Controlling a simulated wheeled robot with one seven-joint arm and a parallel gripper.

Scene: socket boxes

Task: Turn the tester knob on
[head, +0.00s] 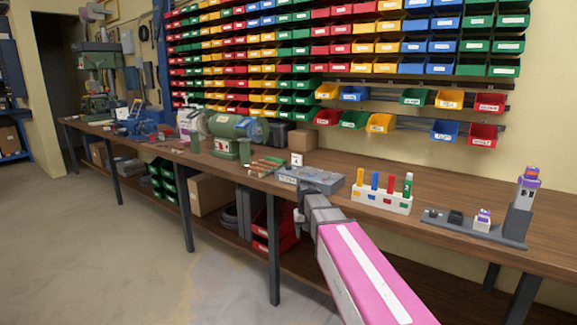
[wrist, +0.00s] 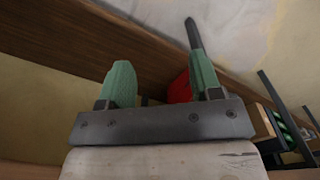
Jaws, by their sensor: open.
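A flat grey box (head: 318,178) with a white label on its front stands at the front of the bench; I take it to be the tester, but the label is too small to read. Small shapes show on its top, and I cannot tell which is the knob or how it is turned. My gripper (head: 301,200) is just in front of the box's front side, near the bench edge; contact cannot be told. In the wrist view my gripper (wrist: 160,82) shows two green fingers wide apart with nothing between them. No knob shows in that view.
Right of the box stand a white rack (head: 381,198) with coloured pieces and a grey base (head: 470,230) with small blocks and a tower. A green grinder (head: 228,135) is to the left. Bins hang behind. The wooden bench edge (wrist: 130,38) and a red bin (wrist: 180,88) lie near my fingers.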

